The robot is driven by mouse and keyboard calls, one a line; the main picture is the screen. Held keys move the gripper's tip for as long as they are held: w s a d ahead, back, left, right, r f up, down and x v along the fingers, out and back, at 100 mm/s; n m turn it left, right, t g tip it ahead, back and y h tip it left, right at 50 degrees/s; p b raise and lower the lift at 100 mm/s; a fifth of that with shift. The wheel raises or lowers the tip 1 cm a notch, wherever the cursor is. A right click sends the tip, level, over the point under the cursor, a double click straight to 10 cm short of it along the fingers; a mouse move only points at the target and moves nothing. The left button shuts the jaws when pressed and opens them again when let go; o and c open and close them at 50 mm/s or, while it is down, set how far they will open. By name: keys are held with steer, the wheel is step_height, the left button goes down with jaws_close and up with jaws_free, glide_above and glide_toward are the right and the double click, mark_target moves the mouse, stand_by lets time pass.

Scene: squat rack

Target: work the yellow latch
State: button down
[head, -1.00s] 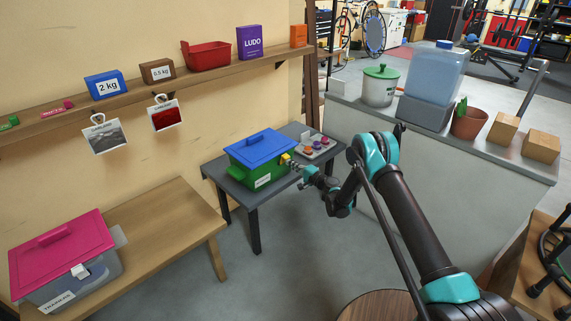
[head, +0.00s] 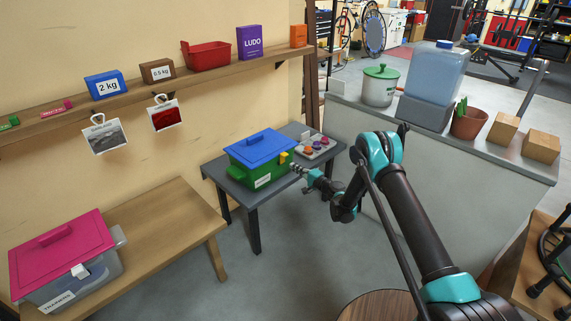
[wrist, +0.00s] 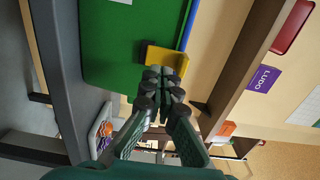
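A green box (head: 262,168) with a blue lid (head: 259,147) stands on a small grey table. Its yellow latch (head: 284,158) is on the right end, facing my arm. In the wrist view the latch (wrist: 166,60) stands out from the green wall (wrist: 118,60), just beyond my fingertips. My gripper (head: 294,167) is right beside the latch. In the wrist view the fingertips (wrist: 160,82) are close together with nothing seen between them. They overlap the latch's near edge in the picture, so I cannot tell whether they touch it.
A tray with small coloured pieces (head: 316,146) is on the grey table (head: 247,200) behind the box. A wooden bench (head: 165,225) holds a clear box with a pink lid (head: 62,250) at left. A grey half wall (head: 450,165) stands to the right. A shelf (head: 140,85) runs above.

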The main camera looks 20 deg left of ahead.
steer(key=v, duration=0.4)
steer(key=shift+d, duration=0.1)
stand_by(0.5)
steer(key=d+r+n+h, duration=0.3)
steer(key=d+r, duration=0.6)
steer(key=r, duration=0.3)
steer(key=s+d+r+n+g+h, duration=0.1)
steer(key=s+d+r+h, duration=0.2)
steer(key=d, duration=0.4)
steer(key=s+d+r+h, duration=0.1)
steer(key=s+d+r, duration=0.2)
steer(key=d+r, duration=0.3)
steer(key=s+d+f+g+h, duration=0.1)
steer(key=s+d+h, duration=0.8)
steer(key=s+d, duration=2.2)
steer(key=shift+s+d+f+g+h, duration=0.2)
steer(key=shift+s+f+g+h, duration=0.1)
steer(key=shift+s+f, duration=0.35)
